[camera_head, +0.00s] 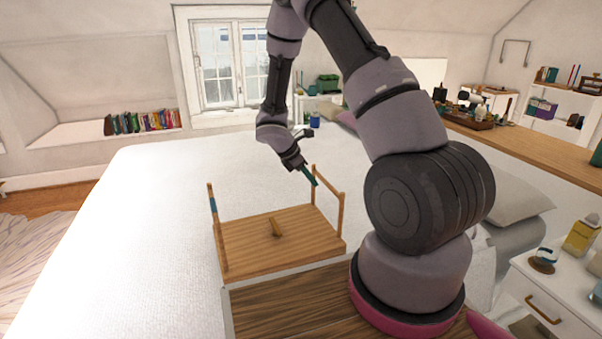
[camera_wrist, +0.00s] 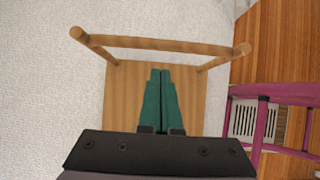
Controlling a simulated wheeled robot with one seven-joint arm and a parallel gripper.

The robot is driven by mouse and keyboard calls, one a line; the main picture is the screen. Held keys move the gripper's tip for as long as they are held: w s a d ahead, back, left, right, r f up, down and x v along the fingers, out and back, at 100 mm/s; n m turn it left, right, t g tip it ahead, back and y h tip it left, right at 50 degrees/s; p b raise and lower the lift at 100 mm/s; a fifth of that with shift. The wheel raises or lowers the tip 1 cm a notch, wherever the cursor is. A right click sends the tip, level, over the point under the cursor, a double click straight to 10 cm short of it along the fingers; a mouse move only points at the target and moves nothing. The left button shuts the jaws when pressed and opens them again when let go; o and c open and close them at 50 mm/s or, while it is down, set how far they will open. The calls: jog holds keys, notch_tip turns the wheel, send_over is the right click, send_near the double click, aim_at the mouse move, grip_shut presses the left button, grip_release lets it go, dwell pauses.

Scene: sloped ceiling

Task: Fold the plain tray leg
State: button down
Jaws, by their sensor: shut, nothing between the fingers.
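A wooden tray (camera_head: 250,245) lies upside down on the bed, with two leg frames standing up from its underside. The plain leg (camera_head: 342,215) is the right one, upright, with two posts and a top bar. The other leg (camera_head: 212,205), at the left, has a blue band and also stands up. My gripper (camera_head: 311,180) has green fingers, shut and empty, close to the plain leg's far post and top bar. In the wrist view my fingers (camera_wrist: 160,75) point at the tray (camera_wrist: 120,95), just short of the plain leg's bar (camera_wrist: 160,43). Contact cannot be told.
The white bed (camera_head: 130,230) gives free room to the left and behind. A nightstand (camera_head: 540,290) with bottles is at the right. A dark wooden surface (camera_head: 290,305) lies in front of the tray.

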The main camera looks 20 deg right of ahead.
jog(key=shift+d+f, duration=0.2)
jog(key=shift+d, duration=0.95)
jog(key=shift+d, duration=0.15)
